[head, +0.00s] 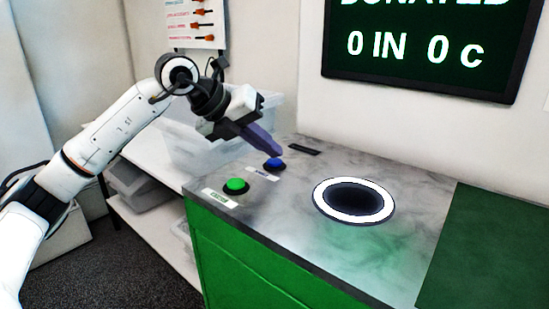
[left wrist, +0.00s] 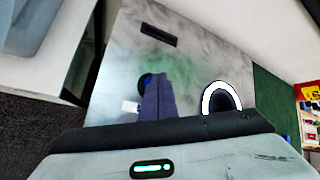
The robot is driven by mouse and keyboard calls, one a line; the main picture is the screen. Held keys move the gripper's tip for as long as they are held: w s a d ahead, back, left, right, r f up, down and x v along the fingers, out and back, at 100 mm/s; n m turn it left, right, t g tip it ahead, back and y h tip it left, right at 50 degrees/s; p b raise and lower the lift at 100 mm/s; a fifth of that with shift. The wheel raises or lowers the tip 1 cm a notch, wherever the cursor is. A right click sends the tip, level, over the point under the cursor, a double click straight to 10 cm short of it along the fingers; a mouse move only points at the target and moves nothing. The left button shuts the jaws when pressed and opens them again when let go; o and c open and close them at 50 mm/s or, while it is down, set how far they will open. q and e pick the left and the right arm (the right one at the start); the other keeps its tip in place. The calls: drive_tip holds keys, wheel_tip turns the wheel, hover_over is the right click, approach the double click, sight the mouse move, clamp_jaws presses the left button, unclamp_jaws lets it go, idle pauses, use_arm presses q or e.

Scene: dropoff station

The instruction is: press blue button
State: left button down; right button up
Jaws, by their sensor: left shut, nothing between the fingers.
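The blue button (head: 274,164) sits in a dark ring on the grey marbled counter top, behind the green button (head: 236,185). My left gripper (head: 278,153) is shut and empty, its purple fingers pointing down at the blue button from the upper left. Its tips are just above or at the button; I cannot tell if they touch. In the left wrist view the shut fingers (left wrist: 157,80) cover most of the blue button (left wrist: 147,79), and only a bit of blue and dark rim shows. My right gripper is in neither view.
A white-ringed round opening (head: 354,201) is in the counter top (head: 300,240) to the right. A dark slot (head: 305,149) lies behind the button. A clear plastic bin (head: 190,150) stands left of the counter. A dark screen (head: 430,50) hangs on the wall.

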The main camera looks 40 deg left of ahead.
sight(269, 162)
use_arm(q)
drive_tip(key=shift+r+p, duration=0.3)
drive_tip(key=shift+r, duration=0.25)
drive_tip(key=shift+r+p, duration=0.55)
drive_tip(key=shift+r, duration=0.1)
wheel_tip(269, 162, up, 4)
drive_tip(key=p, duration=0.3)
drive_tip(key=shift+f+p, duration=0.1)
drive_tip(key=shift+p, duration=0.25)
drive_tip(key=shift+f, duration=0.1)
